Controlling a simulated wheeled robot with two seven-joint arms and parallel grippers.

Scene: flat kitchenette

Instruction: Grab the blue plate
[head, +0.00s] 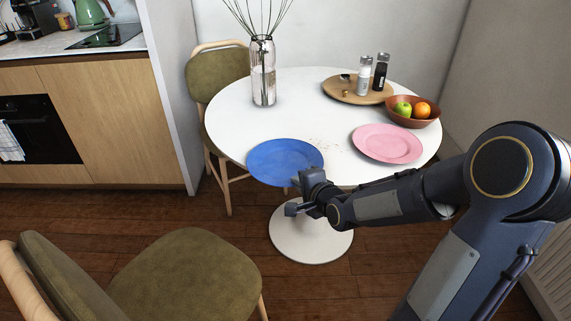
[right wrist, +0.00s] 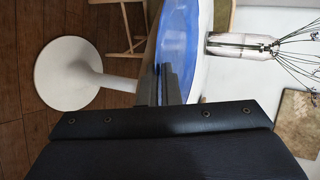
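The blue plate (head: 285,160) lies at the near left edge of the round white table (head: 225,125), its rim reaching past the edge. My right gripper (head: 297,185) is at the plate's near rim. In the right wrist view its two fingers (right wrist: 164,85) are close together, with the rim of the blue plate (right wrist: 178,40) between them. The fingertips are partly hidden in the head view. My left gripper is in neither view.
A pink plate (head: 388,143) lies to the right. A fruit bowl (head: 413,113), a wooden tray (head: 340,90) with two shakers, and a glass vase (head: 263,75) stand farther back. Chairs stand behind the table (head: 215,80) and at the front left (head: 180,270).

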